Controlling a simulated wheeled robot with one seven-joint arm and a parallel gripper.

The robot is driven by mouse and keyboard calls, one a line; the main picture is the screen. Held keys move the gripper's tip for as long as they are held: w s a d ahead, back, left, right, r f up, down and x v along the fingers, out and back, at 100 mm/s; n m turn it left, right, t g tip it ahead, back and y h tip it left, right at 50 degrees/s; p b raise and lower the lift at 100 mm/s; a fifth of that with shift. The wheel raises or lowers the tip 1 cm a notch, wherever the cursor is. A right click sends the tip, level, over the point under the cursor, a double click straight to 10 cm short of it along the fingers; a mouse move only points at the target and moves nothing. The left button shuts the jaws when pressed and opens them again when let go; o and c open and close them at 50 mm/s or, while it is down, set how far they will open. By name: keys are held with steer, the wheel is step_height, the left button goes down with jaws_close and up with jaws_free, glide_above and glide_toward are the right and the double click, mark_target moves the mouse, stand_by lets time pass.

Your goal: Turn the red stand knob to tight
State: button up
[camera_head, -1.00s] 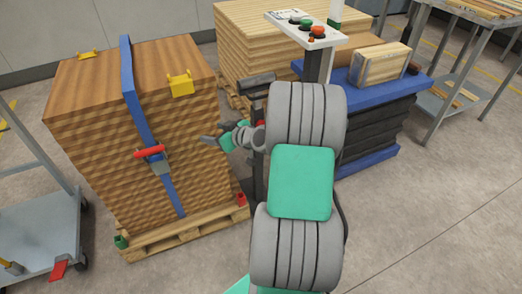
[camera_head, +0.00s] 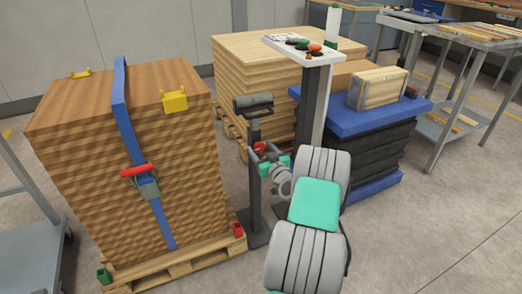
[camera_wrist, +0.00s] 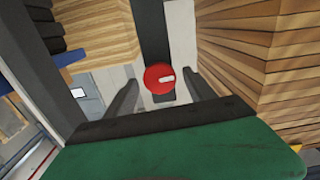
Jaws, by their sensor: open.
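The red stand knob (camera_head: 260,147) is on the dark upright post of the roller stand (camera_head: 254,185). In the wrist view the knob (camera_wrist: 159,78) is a round red disc with a pale mark pointing right. My gripper (camera_wrist: 165,90) is open, with one finger on each side of the knob in the picture. The knob lies between and slightly beyond the fingertips; I cannot tell that they touch it. In the head view my gripper (camera_head: 262,160) is at the post, just below the knob, and partly hides it.
A strapped wood stack (camera_head: 130,190) on a pallet stands left of the post. A control panel (camera_head: 297,46) on a column is just right. A blue-topped lift table (camera_head: 330,105) and a lighter wood stack (camera_head: 235,55) stand behind. Open floor lies at the front right.

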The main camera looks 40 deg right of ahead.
steer(key=c, duration=1.3)
steer(key=shift+m, duration=0.3)
steer(key=m, duration=0.4)
steer(key=shift+d+b, duration=0.1)
steer(key=shift+b, duration=0.2)
steer(key=m, duration=0.4)
steer(key=shift+d+m, duration=0.1)
steer(key=shift+m, duration=0.3)
steer(key=m+p, duration=0.1)
steer(key=m, duration=0.3)
steer(key=shift+s+m, duration=0.1)
steer(key=shift+m, duration=0.2)
steer(key=shift+f+m+p, duration=0.2)
steer(key=shift+m+p, duration=0.7)
steer(key=shift+m, duration=1.4)
